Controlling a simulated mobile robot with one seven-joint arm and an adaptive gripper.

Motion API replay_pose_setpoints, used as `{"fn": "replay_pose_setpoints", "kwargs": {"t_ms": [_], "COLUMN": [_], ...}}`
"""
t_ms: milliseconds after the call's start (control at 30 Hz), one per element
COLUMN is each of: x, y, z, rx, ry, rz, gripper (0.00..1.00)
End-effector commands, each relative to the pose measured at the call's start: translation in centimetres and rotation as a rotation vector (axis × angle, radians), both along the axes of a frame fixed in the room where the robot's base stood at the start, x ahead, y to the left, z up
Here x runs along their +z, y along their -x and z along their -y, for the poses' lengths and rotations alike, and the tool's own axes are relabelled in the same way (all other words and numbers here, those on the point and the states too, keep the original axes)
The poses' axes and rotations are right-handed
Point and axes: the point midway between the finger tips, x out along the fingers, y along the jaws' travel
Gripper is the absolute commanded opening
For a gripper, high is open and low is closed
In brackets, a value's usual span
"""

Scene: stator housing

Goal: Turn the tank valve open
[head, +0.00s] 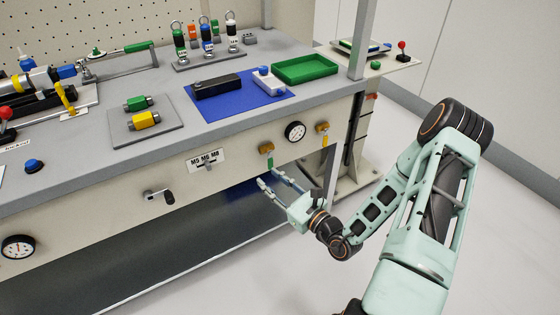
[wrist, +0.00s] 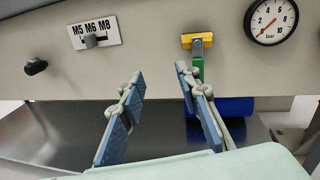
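A valve with a brass-yellow body (head: 266,149) and a green lever is on the bench's front panel. Its green lever (wrist: 197,70) hangs straight down in the wrist view, its lower end partly hidden by my right finger. A second valve with a yellow lever (head: 324,137), also hanging down, sits further right past a gauge. No label shows which one is the tank valve. My gripper (head: 268,178) is open and empty, just below and in front of the green lever. In the wrist view my gripper (wrist: 158,75) has its fingers wide apart, with the lever behind the right one.
A round bar gauge (wrist: 272,18) is right of the green-lever valve. An M5 M6 M8 selector plate (head: 206,160) and a black crank handle (head: 158,197) are to the left. A blue cylinder (wrist: 235,105) lies under the bench. A bench post (head: 331,190) stands right of my gripper.

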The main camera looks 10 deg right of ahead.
Motion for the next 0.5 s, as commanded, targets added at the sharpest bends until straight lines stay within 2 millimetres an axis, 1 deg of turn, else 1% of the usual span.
{"fn": "replay_pose_setpoints", "kwargs": {"t_ms": [33, 100, 200, 267, 367, 500], "x": [-0.8, -1.3, -1.8, -1.8, -1.9, -1.9], "y": [0.4, 0.7, 0.8, 0.5, -0.6, -3.0], "z": [1.5, 2.9, 3.9, 4.0, 3.7, 2.9], "rx": [-0.062, -0.121, -0.165, -0.172, -0.172, -0.169], "ry": [-0.048, -0.090, -0.118, -0.123, -0.121, -0.119], "rz": [-0.023, -0.041, -0.050, -0.052, -0.049, -0.048], "gripper": [0.30, 0.30, 0.30, 0.30, 0.30, 0.30]}}
